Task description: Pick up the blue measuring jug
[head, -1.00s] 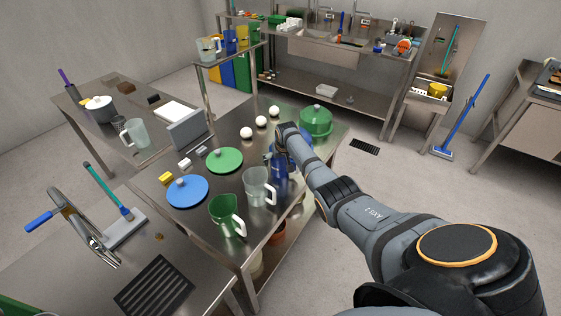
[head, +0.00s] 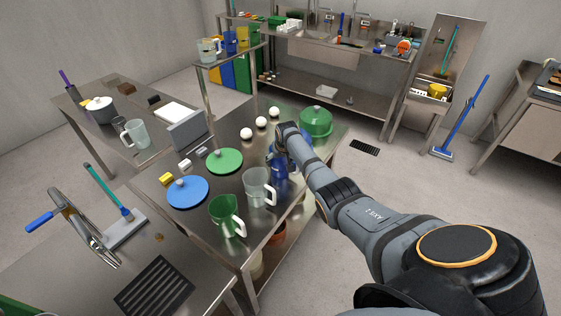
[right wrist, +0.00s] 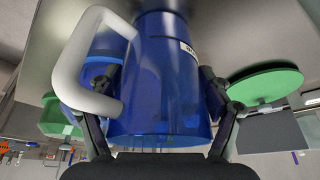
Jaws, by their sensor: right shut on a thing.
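The blue measuring jug (head: 279,170) is at the right side of the middle steel table, partly hidden by my right arm. In the right wrist view the jug (right wrist: 160,70) fills the middle, with its white handle (right wrist: 72,65) on the left. My right gripper (head: 272,156) is shut on the jug's body, with one finger on each side; in the wrist view the gripper (right wrist: 158,108) spans it. Whether the jug's base touches the table is hard to tell. My left gripper is not in view.
A clear jug (head: 257,187) and a green jug (head: 226,215) stand close by, nearer the front. A green lid (head: 224,162), a blue lid (head: 187,193), white balls (head: 261,122) and a green domed pot (head: 315,121) share the table.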

